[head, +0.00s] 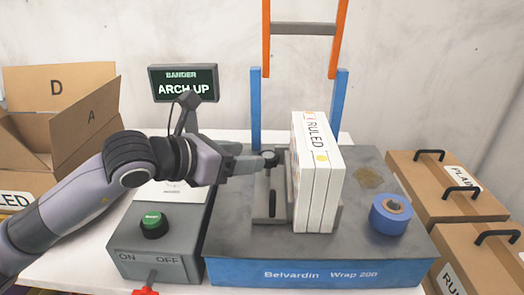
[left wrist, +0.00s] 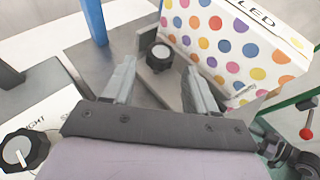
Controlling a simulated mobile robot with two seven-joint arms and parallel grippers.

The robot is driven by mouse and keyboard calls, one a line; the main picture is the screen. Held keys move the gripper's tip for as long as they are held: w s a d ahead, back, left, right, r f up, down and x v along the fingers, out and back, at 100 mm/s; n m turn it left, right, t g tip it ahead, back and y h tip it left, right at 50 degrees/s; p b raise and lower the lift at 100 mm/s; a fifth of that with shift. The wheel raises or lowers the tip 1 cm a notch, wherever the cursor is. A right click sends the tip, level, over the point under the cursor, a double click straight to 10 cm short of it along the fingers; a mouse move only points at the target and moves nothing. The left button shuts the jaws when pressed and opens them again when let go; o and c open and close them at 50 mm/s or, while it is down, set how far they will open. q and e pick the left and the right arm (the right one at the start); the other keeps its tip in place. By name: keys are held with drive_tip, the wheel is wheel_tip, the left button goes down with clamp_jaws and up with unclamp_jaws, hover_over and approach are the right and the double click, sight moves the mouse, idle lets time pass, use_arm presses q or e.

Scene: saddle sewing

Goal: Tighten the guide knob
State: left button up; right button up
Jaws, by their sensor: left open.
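The guide knob (left wrist: 159,56) is a black knob with a pale mark on its top. In the left wrist view it stands on the machine's grey bed, just ahead of and between my left fingertips. My left gripper (left wrist: 160,75) is open and empty, with no finger seen touching the knob. In the head view my left gripper (head: 246,161) reaches in from the left, its tips close to the knob (head: 269,157) beside the guide plate. My right gripper is not in view.
White "RULED" packs (head: 318,180) with dotted sides stand right of the guide. A blue tape roll (head: 390,214) lies at right. A control box (head: 160,255) with a green button stands at front left. The screen (head: 184,84) reads "ARCH UP". Cartons (head: 445,180) stand right.

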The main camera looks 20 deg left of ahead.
sight(266, 156)
use_arm(q)
drive_tip(key=x, duration=0.4)
drive_tip(key=shift+w+d+f+p, duration=0.1)
drive_tip(key=shift+w+d+p, duration=0.15)
drive_tip(key=shift+p, duration=0.1)
drive_tip(key=shift+w+d+f, duration=0.3)
drive_tip(key=shift+w, duration=0.1)
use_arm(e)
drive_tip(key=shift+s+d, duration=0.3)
use_arm(q)
drive_tip(key=c, duration=0.8)
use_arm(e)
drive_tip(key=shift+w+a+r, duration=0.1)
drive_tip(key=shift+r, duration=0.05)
